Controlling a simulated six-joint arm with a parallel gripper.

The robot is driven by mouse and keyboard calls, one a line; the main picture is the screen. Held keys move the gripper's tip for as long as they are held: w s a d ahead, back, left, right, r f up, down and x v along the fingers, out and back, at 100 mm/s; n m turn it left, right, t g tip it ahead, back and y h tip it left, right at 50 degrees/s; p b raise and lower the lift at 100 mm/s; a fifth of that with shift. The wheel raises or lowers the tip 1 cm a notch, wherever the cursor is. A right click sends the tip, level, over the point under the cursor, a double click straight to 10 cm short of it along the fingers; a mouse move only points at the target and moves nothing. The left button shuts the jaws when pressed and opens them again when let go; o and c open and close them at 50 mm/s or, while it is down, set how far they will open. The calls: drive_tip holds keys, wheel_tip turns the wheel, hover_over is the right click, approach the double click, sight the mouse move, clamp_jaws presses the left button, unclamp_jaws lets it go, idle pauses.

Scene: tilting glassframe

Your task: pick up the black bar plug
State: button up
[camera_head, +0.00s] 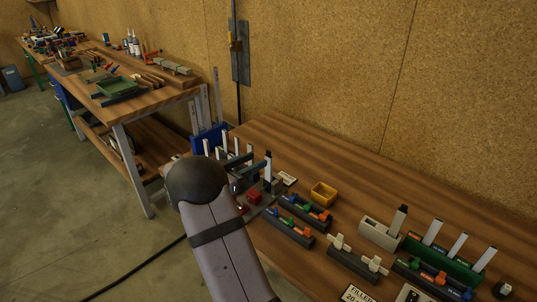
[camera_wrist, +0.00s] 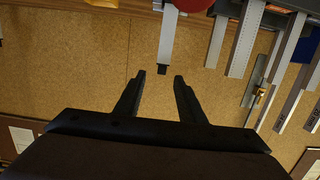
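In the wrist view my gripper (camera_wrist: 159,76) is open, with its two dark fingers apart and nothing between them. A pale upright bar with a black end (camera_wrist: 162,70) appears upside down just beyond the fingertips, roughly in line with the gap; I cannot tell the exact distance. In the head view what looks like the same bar (camera_head: 268,168) stands on the bench just right of my arm's dark end. My fingers are partly hidden there. Which one is the black bar plug is not certain.
A green holder (camera_head: 443,256) with pale bars is at the right. Several pale bars (camera_wrist: 245,40) crowd the right of the wrist view. The bench's back strip is clear.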

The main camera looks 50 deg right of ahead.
sight(268, 152)
drive_tip(key=shift+w+d+f+p, duration=0.15)
drive_tip(key=shift+d+p, duration=1.05)
drive_tip(key=shift+d, duration=1.45)
clamp_jaws()
